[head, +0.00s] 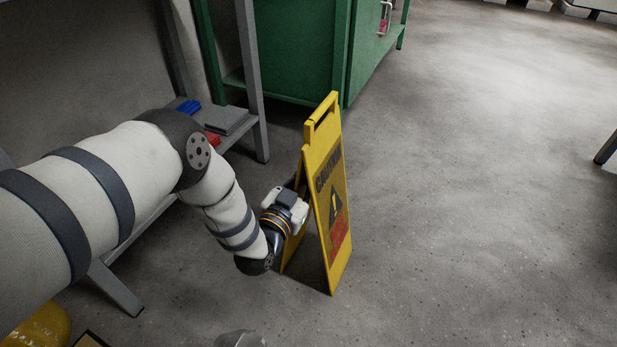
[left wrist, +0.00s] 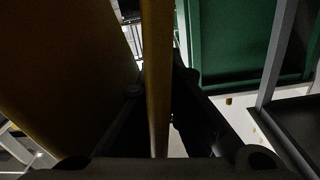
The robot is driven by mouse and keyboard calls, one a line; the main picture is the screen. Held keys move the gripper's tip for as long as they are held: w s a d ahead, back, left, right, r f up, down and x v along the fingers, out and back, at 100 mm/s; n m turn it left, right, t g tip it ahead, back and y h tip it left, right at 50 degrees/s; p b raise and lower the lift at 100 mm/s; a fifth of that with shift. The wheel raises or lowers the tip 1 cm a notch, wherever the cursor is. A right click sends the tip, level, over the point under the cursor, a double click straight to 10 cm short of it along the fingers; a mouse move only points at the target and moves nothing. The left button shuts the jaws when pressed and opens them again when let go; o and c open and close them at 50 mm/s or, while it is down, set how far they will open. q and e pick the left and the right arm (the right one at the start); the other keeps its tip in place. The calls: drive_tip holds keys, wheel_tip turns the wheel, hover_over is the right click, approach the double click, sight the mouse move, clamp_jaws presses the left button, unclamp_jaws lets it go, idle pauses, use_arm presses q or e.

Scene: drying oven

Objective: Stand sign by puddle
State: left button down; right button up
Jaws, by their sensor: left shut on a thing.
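The yellow caution sign (head: 334,205) is a folding A-shape, opened out and roughly upright in the middle of the head view. Its lower edges are at or close to the floor; I cannot tell whether they touch. My left gripper (head: 299,190) reaches it from the left, its fingertips partly hidden by the sign. In the left wrist view, my left gripper (left wrist: 157,95) is shut on the sign, with one panel edge (left wrist: 157,50) between the fingers and the other panel (left wrist: 60,65) at left. I cannot make out a puddle. My right gripper is not in view.
A green cabinet (head: 285,50) stands behind the sign. A grey metal rack (head: 251,70) with blue, red and grey items on its shelf is at the left, close to my arm. A yellow object (head: 38,328) is at the lower left.

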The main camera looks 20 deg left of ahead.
use_arm(q)
drive_tip(key=c, duration=2.2)
unclamp_jaws()
drive_tip(key=shift+f, duration=0.2)
drive_tip(key=o, duration=0.4)
